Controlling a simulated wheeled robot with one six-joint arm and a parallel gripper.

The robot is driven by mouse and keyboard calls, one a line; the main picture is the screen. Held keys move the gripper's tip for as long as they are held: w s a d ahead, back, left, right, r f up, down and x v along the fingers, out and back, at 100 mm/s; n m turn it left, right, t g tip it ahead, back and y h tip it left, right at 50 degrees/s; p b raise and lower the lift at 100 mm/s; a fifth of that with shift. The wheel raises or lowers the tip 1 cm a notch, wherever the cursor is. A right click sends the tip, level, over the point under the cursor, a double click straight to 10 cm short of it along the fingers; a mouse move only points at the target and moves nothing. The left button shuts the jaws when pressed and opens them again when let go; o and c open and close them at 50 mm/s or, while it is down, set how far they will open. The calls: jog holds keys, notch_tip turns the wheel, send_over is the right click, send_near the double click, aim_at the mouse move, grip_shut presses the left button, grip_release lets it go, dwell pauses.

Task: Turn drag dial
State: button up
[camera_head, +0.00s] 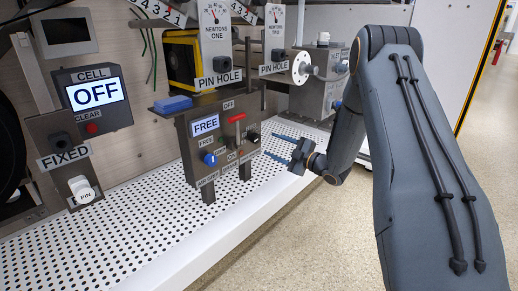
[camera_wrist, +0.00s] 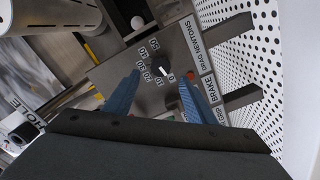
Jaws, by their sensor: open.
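The drag dial is a small black knob with a white pointer line (camera_wrist: 163,70) on a grey panel in the wrist view. Numbers from 0 to 50 curve around it, and the pointer lies toward the 0. The label DRAG NEWTONS stands beside it. In the head view a black knob (camera_head: 253,138) at the right of the panel looks like this dial. My gripper (camera_head: 268,144) has two blue fingers, open and empty, just right of the panel. In the wrist view the fingers (camera_wrist: 159,76) appear on both sides of the dial; contact cannot be told.
The grey panel (camera_head: 192,151) carries a FREE display (camera_head: 205,125), a red-topped lever (camera_head: 237,119) and a blue knob (camera_head: 210,159). A white flange (camera_head: 301,68) sits behind my gripper. A CELL display (camera_head: 95,92) reads OFF.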

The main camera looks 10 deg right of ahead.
aim_at(257, 139)
jog(key=b+x, duration=0.3)
jog(key=x, duration=0.3)
jog(key=shift+w+a+f, duration=0.15)
jog(key=shift+f, duration=0.05)
jog(key=shift+w+a+r+b, duration=0.15)
jog(key=shift+w+a+b, duration=0.2)
jog(key=shift+w, duration=0.2)
jog(key=c, duration=1)
jog(key=shift+c, duration=0.2)
